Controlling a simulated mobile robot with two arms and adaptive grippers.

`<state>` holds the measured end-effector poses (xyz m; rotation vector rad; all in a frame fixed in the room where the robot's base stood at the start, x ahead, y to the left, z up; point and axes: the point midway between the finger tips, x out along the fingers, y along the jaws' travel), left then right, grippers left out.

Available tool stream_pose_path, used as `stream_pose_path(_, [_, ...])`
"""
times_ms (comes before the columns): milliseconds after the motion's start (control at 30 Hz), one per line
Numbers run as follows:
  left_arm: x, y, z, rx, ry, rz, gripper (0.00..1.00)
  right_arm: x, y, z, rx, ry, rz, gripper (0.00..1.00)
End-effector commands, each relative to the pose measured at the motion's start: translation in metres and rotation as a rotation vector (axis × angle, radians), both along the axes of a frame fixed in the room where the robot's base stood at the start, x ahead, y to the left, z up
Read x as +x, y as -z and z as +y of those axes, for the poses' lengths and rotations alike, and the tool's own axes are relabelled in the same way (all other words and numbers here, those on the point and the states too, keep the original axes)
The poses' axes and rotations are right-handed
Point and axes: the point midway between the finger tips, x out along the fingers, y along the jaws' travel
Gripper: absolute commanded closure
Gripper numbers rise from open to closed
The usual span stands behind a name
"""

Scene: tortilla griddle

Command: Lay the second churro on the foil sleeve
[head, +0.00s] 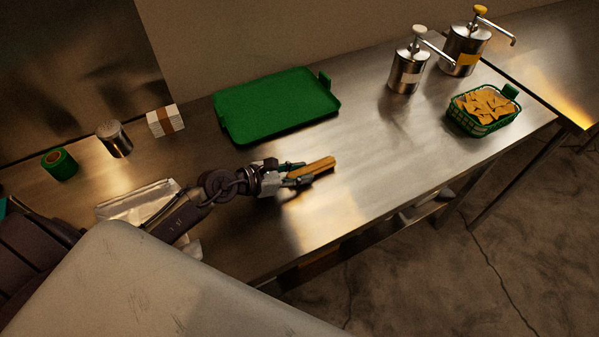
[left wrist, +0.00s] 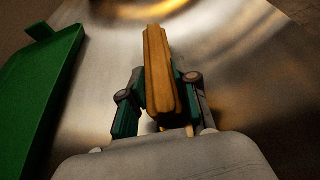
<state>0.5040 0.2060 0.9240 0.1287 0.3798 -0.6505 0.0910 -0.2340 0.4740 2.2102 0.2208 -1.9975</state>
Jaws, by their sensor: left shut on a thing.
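My left gripper (head: 290,175) is shut on a golden-brown ridged churro (head: 318,166) above the steel counter, right of the foil. In the left wrist view the churro (left wrist: 158,60) stands out lengthwise from between the two fingers of the left gripper (left wrist: 158,98). The silvery foil sleeve (head: 125,207) lies on the counter at the left, partly hidden under my left forearm. I cannot see another churro on its visible part. My right gripper is not in view.
A green tray (head: 280,103) lies at the back; it also shows in the left wrist view (left wrist: 35,90). Green tape (head: 59,164), a shaker (head: 114,138) and a napkin stack (head: 165,120) stand at back left. Pump dispensers (head: 407,72) and a chip basket (head: 482,127) stand right.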

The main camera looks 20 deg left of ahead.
Motion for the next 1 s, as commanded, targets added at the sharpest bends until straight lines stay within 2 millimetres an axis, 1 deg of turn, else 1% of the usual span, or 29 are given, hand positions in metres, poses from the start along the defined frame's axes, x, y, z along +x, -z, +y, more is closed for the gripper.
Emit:
stream_pose_path(133, [0.000,0.000,0.000,0.001,0.001,-0.002,0.97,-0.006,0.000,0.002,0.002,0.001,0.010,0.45])
stream_pose_path(333, [0.000,0.004,0.000,0.001,0.001,-0.001,0.97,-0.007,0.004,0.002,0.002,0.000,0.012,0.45])
stream_pose_path(367, [0.000,0.004,0.000,0.001,0.002,-0.001,0.69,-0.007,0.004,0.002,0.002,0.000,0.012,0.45])
stream_pose_path(500, [0.000,0.003,0.000,0.001,0.002,-0.001,0.45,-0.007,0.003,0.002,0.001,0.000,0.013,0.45])
stream_pose_path(767, [0.000,0.003,0.000,0.001,0.002,-0.001,0.45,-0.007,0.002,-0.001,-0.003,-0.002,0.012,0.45])
stream_pose_path(867, [0.000,-0.003,0.000,0.001,0.001,-0.002,0.45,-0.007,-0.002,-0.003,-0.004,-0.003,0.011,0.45])
stream_pose_path(900, [-0.003,0.000,0.002,0.002,0.001,0.000,0.45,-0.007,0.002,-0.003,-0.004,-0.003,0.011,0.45])
stream_pose_path(1000, [-0.014,-0.004,0.011,0.005,0.002,0.000,0.45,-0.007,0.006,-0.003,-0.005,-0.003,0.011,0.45])
